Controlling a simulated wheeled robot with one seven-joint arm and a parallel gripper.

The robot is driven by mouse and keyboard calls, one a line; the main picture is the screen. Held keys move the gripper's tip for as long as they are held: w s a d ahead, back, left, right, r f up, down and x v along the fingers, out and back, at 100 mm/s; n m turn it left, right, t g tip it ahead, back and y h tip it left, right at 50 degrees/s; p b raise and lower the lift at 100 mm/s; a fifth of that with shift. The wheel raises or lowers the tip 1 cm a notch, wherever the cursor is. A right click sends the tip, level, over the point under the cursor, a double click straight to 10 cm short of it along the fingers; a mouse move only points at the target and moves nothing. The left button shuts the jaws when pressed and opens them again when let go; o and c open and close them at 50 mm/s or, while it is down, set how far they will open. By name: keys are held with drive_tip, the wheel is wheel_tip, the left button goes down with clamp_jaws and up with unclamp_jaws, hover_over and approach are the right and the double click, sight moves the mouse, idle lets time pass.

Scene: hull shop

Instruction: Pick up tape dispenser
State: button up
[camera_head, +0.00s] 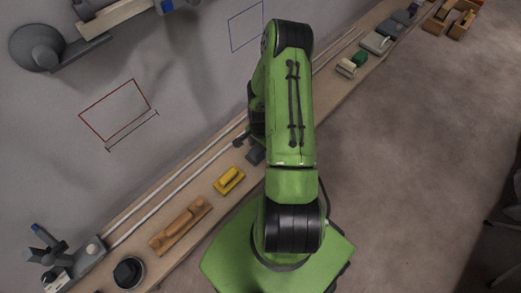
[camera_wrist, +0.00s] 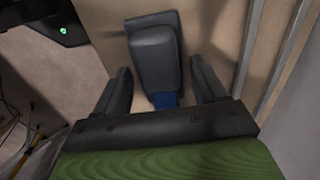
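A dark grey, block-like object with a raised rounded top and a blue part (camera_wrist: 153,50) lies on the light wooden bench surface in the wrist view. It may be the tape dispenser, but I cannot tell for sure. My gripper (camera_wrist: 160,68) is open, with one dark finger on each side of this object's near part. I see no clear contact, and its height over the object is hard to judge. In the head view a small dark grey-blue object (camera_head: 256,155) shows beside my green arm, which hides most of the gripper area.
The long wooden bench (camera_head: 215,172) runs along the wall, with two pale rails (camera_head: 175,178) on it. A yellow tool (camera_head: 229,180), a wooden plane-like tool (camera_head: 181,225) and a round dark item (camera_head: 128,271) stand nearer.

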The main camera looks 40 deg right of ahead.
drive_tip(key=c, duration=1)
drive_tip(key=shift+o, duration=0.2)
wheel_tip(320, 180, up, 10)
drive_tip(key=p, duration=0.3)
